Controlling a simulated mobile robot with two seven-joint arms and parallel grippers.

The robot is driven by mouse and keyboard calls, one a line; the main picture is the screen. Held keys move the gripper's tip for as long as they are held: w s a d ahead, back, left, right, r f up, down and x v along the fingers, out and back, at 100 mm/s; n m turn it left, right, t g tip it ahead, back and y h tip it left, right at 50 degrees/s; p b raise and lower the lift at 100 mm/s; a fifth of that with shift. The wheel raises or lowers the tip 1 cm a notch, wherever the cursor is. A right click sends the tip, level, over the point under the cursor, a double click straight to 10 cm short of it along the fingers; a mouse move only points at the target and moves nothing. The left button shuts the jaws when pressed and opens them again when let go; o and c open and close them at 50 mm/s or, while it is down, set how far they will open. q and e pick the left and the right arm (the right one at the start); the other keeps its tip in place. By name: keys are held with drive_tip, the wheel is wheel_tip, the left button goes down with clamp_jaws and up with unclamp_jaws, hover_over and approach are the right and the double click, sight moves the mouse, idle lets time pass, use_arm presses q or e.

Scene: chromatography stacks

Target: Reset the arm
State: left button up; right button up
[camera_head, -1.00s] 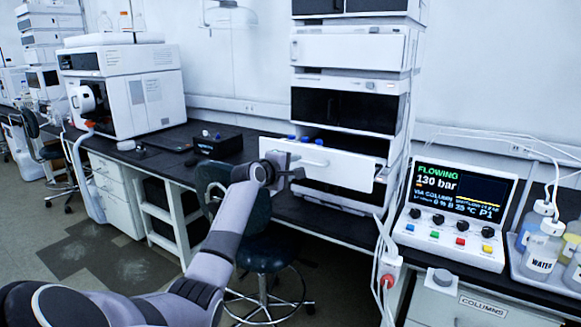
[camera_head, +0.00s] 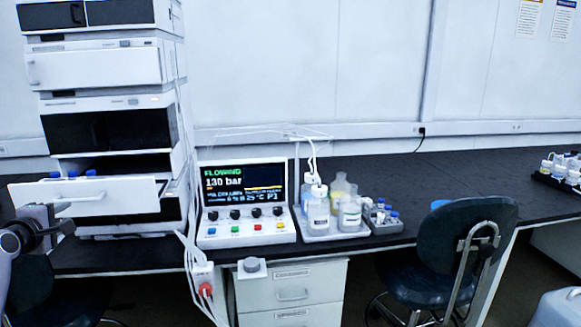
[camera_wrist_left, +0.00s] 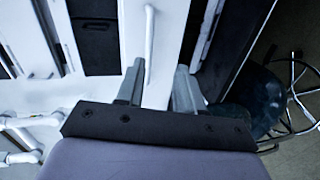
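My left gripper (camera_head: 58,228) is at the left edge of the head view, just in front of and below the open white drawer (camera_head: 120,192) of the instrument stack. In the left wrist view my left gripper (camera_wrist_left: 157,85) has its two grey fingers spread apart with nothing held between them. The drawer's front (camera_wrist_left: 165,60) and its bar handle (camera_wrist_left: 149,35) lie beyond the fingertips, and the handle looks clear of them. Blue-capped items (camera_head: 73,174) show inside the drawer. My right gripper is in neither view.
A control box (camera_head: 243,205) reads FLOWING, 130 bar. Bottles in a tray (camera_head: 318,237) and a small vial rack (camera_head: 383,218) stand beside it on the dark bench (camera_head: 440,185). A dark chair (camera_head: 450,245) is at the right. The bench right of the rack has free room.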

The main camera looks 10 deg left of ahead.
use_arm(q)
drive_tip(key=s+d+f+m+g+h, duration=0.1)
drive_tip(key=s+d+f+m, duration=0.25)
drive_tip(key=d+f, duration=0.4)
drive_tip(key=s+d+f+m+g+h, duration=0.1)
drive_tip(key=s+d+f+m, duration=0.2)
drive_tip(key=d+f+m, duration=0.45)
drive_tip(key=s+d+f+m+g+h, duration=0.1)
drive_tip(key=s+d+f+m, duration=0.15)
drive_tip(key=d+f, duration=0.45)
drive_tip(key=s+d+f+m+h, duration=0.1)
drive_tip(key=s+d+f+m, duration=0.2)
drive_tip(key=s+d, duration=0.3)
drive_tip(key=s+d+f+m+h, duration=0.1)
drive_tip(key=s+d+f+m, duration=0.2)
drive_tip(key=s+d, duration=0.3)
drive_tip(key=s+d+f+m+g+h, duration=0.1)
drive_tip(key=s+d+f+m, duration=0.2)
drive_tip(key=s+d, duration=0.3)
drive_tip(key=shift+s+d+f+h, duration=0.35)
drive_tip(key=shift+s+f, duration=0.3)
drive_tip(key=shift+s, duration=0.3)
